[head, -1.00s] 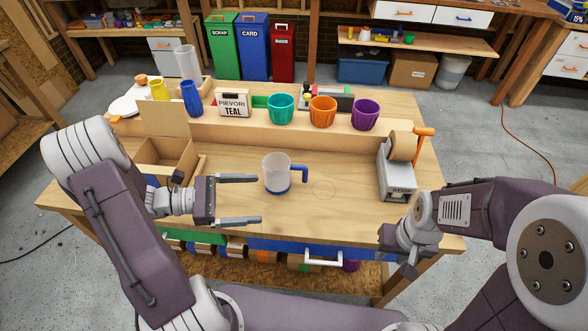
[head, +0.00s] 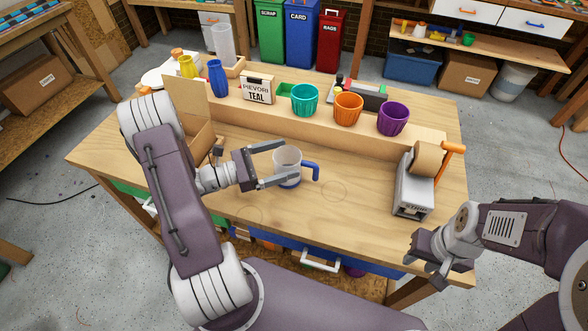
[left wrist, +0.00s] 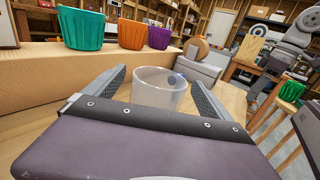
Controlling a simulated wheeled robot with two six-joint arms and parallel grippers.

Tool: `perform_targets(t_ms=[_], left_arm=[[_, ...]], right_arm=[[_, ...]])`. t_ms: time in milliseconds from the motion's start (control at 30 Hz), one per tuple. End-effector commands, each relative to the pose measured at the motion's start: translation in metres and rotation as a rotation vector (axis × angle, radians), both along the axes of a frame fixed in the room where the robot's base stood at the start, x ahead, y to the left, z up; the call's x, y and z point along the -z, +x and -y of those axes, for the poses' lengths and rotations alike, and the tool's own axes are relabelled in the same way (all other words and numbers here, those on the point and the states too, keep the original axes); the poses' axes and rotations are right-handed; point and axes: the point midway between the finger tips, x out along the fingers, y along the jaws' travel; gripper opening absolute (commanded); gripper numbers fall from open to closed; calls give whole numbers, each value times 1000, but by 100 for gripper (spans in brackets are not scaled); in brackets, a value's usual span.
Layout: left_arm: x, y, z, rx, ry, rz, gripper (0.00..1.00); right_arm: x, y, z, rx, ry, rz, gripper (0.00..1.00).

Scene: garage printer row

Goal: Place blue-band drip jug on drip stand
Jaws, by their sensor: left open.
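The blue-band drip jug (head: 287,162) is a frosted cup with a blue base and a blue handle on its right. It stands upright on the bench. My left gripper (head: 290,160) is open, with one finger on the far side of the jug and one on the near side. In the left wrist view the jug (left wrist: 158,88) sits between the two fingers; I cannot tell whether they touch it. My right gripper (head: 430,262) hangs empty by the bench's front right edge; its opening is unclear. I cannot identify a drip stand.
Teal (head: 305,99), orange (head: 348,108) and purple (head: 393,119) pots stand on the raised ledge behind. A grey dispenser (head: 414,187) with an orange handle is at the right.

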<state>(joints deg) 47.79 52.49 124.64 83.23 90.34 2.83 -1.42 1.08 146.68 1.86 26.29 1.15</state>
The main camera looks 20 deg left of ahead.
Motion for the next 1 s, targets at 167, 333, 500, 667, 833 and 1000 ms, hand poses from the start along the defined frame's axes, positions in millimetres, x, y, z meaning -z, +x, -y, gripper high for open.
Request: perform_targets(t_ms=[167,333,500,667,833,1000], left_arm=[[0,12,15,2,-1,-1,95],[0,12,15,0,-1,-1,95],[0,12,15,0,0,0,53],[0,12,15,0,0,0,27],[-1,12,15,0,0,0,27],[-16,12,14,0,2,2,27]], right_arm=[[0,0,0,0,0,0,37],[0,0,0,0,0,0,37],[0,0,0,0,0,0,37],[0,0,0,0,0,0,37],[0,0,0,0,0,0,37],[-5,0,0,0,0,0,37]])
